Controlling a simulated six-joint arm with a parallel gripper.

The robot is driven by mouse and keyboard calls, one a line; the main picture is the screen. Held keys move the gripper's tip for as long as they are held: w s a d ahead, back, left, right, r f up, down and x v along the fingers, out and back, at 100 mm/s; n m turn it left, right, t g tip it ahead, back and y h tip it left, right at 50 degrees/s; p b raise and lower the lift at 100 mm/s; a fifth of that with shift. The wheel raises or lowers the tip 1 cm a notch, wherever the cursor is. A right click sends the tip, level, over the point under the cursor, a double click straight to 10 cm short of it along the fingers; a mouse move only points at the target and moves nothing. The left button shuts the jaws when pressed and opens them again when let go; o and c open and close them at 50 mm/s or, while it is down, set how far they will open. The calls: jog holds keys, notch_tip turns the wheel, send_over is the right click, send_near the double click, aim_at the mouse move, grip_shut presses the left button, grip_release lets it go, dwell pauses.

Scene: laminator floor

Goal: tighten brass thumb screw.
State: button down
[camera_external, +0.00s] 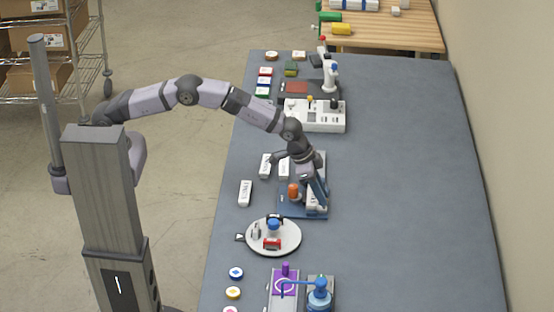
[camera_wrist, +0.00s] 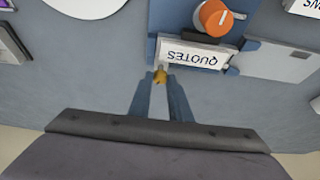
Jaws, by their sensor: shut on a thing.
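The brass thumb screw (camera_wrist: 160,74) shows in the wrist view as a small gold piece at the near edge of a blue fixture (camera_wrist: 232,67). My gripper (camera_wrist: 160,83) has its two blue-grey fingertips closed around the screw from both sides. A white block marked QUOTES (camera_wrist: 193,55) sits in the fixture just beyond the screw, and reads upside down. An orange knob (camera_wrist: 213,18) stands behind the block. In the external view my gripper (camera_external: 319,187) reaches down at the blue fixture (camera_external: 290,211), beside the orange knob (camera_external: 293,190). The screw cannot be made out there.
White labelled blocks (camera_external: 245,193) lie left of the fixture. A round white turntable (camera_external: 290,247) with small parts is in front. A white control box (camera_external: 328,121) and a small press stand behind. The grey table (camera_external: 410,180) is clear to the right.

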jog(key=m, duration=0.1)
jog(key=m+g+b, duration=0.1)
jog(key=m, duration=0.1)
jog(key=shift+w+d+f+b, duration=0.1)
jog(key=shift+w+b, duration=0.15)
jog(key=shift+b, duration=0.05)
jog(key=m+g, duration=0.1)
jog(key=m, duration=0.2)
jog(key=shift+w+b, duration=0.15)
jog(key=shift+b, duration=0.25)
jog(key=shift+d+m+g+y+p, duration=0.1)
jog(key=shift+m+g+y+p, duration=0.45)
jog(key=shift+m, duration=0.65)
jog(key=shift+w+m+g+y+p, duration=0.1)
jog(key=shift+m+g+y+p, duration=0.15)
jog(key=shift+m+p, duration=0.65)
jog(key=c, duration=1.6)
grip_release()
jog(key=shift+c, duration=0.2)
jog(key=shift+r, duration=0.2)
